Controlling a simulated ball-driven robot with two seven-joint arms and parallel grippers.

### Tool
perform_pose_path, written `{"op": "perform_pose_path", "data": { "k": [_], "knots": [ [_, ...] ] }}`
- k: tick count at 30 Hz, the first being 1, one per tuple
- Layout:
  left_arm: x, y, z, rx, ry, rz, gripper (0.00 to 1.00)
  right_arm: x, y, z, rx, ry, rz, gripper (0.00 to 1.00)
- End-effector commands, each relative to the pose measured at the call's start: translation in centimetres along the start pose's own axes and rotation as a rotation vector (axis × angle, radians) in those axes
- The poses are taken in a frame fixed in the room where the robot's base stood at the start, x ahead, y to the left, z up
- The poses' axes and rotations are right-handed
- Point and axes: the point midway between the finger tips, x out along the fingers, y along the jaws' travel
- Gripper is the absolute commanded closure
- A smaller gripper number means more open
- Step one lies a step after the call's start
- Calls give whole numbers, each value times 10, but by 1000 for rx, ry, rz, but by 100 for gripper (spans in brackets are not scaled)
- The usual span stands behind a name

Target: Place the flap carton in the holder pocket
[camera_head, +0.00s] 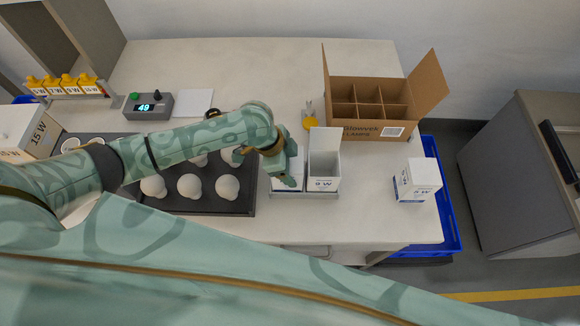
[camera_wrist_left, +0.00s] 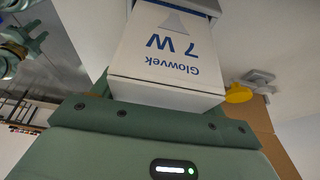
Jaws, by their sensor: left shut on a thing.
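My left gripper (camera_head: 284,172) is shut on a white carton printed "Glowvek 7 W" (camera_wrist_left: 165,48). In the head view the carton (camera_head: 291,166) is mostly hidden by the gripper. It is at the left part of the grey holder (camera_head: 318,194); I cannot tell if it rests fully in the pocket. The holder's edge (camera_wrist_left: 200,4) shows beyond the carton in the left wrist view. Another white carton with a raised flap (camera_head: 324,158) stands open in the pocket to the right. My right gripper cannot be made out.
A dark tray (camera_head: 240,207) with several white bulbs lies left of the holder. A divided cardboard box (camera_head: 368,110) stands open behind it. A closed white carton (camera_head: 417,180) sits at the right, near a blue crate (camera_head: 444,205). A display box (camera_head: 148,106) stands back left.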

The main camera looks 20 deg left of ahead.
Motion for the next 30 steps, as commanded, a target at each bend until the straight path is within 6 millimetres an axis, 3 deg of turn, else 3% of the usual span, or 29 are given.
{"op": "perform_pose_path", "data": {
  "k": [2, 13, 14, 15, 16, 26, 30],
  "knots": [
    [12, 0, 5, -2, -1, 1, 53, 6, 0, 2, 0, -2, 0, 64],
    [15, 0, 6, 0, 0, 0, 53, 5, 3, 3, -3, -4, 4, 64],
    [15, 0, 6, 0, 1, 0, 22, 5, 4, 3, -3, -4, 4, 64],
    [14, 0, 6, 0, 1, 0, 11, 5, 4, 3, -3, -4, 5, 64],
    [14, 0, 6, 0, 1, 0, 6, 5, 4, 3, -3, -4, 5, 64],
    [10, 0, 4, 1, 0, -1, 6, 4, 5, 3, -4, -4, 6, 64],
    [-12, -1, 4, 1, 1, -3, 6, -5, 5, 1, -4, -1, 6, 64]
  ]
}}
